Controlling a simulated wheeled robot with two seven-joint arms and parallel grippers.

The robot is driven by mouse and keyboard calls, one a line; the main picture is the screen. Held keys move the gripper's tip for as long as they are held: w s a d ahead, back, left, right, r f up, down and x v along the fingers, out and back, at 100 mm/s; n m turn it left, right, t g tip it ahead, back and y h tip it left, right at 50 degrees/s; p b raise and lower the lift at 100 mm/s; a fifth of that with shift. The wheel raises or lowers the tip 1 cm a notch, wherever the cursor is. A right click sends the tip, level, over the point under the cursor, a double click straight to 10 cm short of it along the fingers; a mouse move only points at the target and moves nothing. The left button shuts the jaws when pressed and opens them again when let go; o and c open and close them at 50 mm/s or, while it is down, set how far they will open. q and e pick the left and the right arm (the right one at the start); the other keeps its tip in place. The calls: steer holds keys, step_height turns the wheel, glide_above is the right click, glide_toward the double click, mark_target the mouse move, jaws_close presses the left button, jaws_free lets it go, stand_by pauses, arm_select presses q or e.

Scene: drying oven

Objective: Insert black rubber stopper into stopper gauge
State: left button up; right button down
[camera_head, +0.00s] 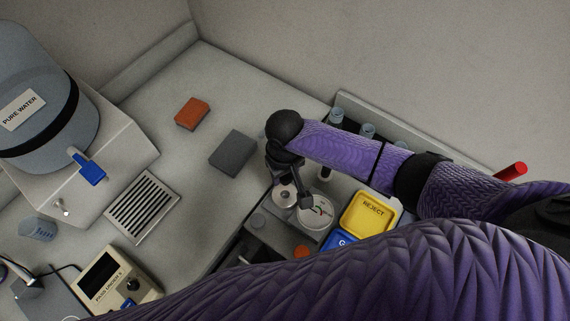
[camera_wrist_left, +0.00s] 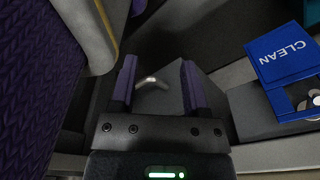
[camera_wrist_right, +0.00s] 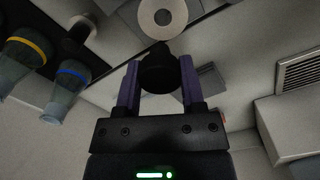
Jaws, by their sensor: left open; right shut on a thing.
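A black rubber stopper (camera_wrist_right: 160,73) sits between the fingers of my right gripper (camera_wrist_right: 159,80) in the right wrist view. That gripper is shut on it. A pale round piece with a central hole, which looks like the stopper gauge (camera_wrist_right: 163,18), lies just beyond the stopper. It also shows in the head view (camera_head: 284,196), below my right gripper (camera_head: 286,176). The stopper appears apart from the hole; its exact height above it is unclear. My left gripper (camera_wrist_left: 158,88) is open and empty in the left wrist view; its fingers cannot be made out in the head view.
A white round dish (camera_head: 316,211), a yellow REJECT tray (camera_head: 369,213) and a blue tray (camera_head: 341,243) stand beside the gauge. The blue tray reads CLEAN in the left wrist view (camera_wrist_left: 283,52). Several glass vessels (camera_head: 367,131) stand behind. A grey block (camera_head: 233,153) lies left.

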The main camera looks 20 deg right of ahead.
steer(key=shift+a, duration=0.1)
steer(key=shift+s+a+r, duration=0.1)
steer(key=shift+s+a, duration=0.05)
steer(key=shift+s, duration=0.35)
step_height(320, 180, down, 4)
steer(key=shift+b, duration=1.1)
steer(key=shift+w+f+b, duration=0.1)
steer(key=shift+f+b, duration=0.2)
steer(key=shift+f, duration=0.25)
arm_select(q)
steer(key=s+f, duration=0.1)
steer(key=a+f, duration=0.1)
steer(key=f, duration=0.1)
steer(key=shift+s+a, duration=0.2)
steer(key=shift+s, duration=0.2)
steer(key=shift+r, duration=0.1)
